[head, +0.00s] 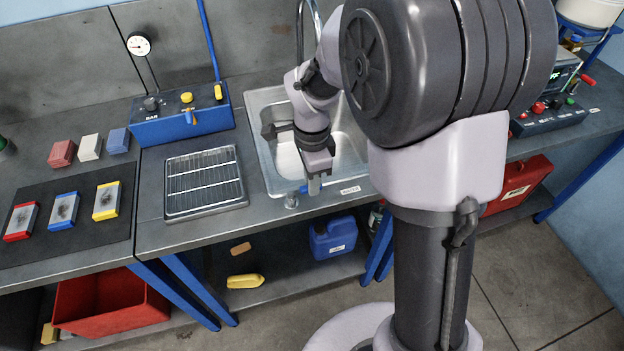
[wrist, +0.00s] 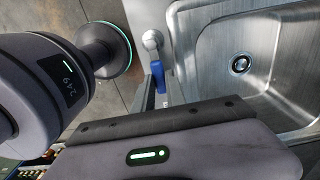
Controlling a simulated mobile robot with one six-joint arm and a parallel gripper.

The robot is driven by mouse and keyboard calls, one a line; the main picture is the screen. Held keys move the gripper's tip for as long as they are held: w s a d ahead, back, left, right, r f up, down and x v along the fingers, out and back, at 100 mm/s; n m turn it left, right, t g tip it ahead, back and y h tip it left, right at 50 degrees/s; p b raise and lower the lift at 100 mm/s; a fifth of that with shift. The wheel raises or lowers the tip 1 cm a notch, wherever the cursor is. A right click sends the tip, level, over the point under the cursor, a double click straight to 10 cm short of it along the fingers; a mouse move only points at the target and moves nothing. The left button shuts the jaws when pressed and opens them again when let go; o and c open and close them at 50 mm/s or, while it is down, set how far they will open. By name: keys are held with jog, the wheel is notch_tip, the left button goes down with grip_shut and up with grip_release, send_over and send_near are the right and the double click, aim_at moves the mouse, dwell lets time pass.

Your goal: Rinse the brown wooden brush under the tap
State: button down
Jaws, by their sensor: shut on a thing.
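The steel sink (head: 258,103) is set in the bench and also fills the right of the wrist view (wrist: 205,75). The tap's curved pipe (head: 300,30) rises behind it, partly hidden by my arm. At the sink's front edge stands a round metal knob (head: 291,200) with a blue lever, clearer in the wrist view (wrist: 157,72). My gripper (head: 314,187) points down there, its fingers closed on the blue lever (wrist: 158,84). A small brown block (head: 241,248) lies on the lower shelf; I cannot tell whether it is the brush. I see no water.
A drying rack (head: 205,182) lies left of the sink. A blue control box (head: 180,116) stands behind it. Small coloured blocks sit further left. Below are a yellow piece (head: 245,281), a blue canister (head: 333,240) and a red bin (head: 110,305).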

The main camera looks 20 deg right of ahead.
jog(key=shift+s+f+m+b, duration=0.15)
jog(key=shift+s+m+b, duration=0.2)
jog(key=shift+m+b, duration=0.45)
jog(key=shift+s+a+r+m, duration=0.15)
jog(key=shift+s+m, duration=0.25)
jog(key=shift+m, duration=0.5)
jog(key=c, duration=1.4)
grip_release()
jog(key=shift+o, duration=0.2)
jog(key=shift+r, duration=0.15)
notch_tip(320, 180, up, 17)
jog(key=p, duration=0.7)
jog(key=shift+r, duration=0.1)
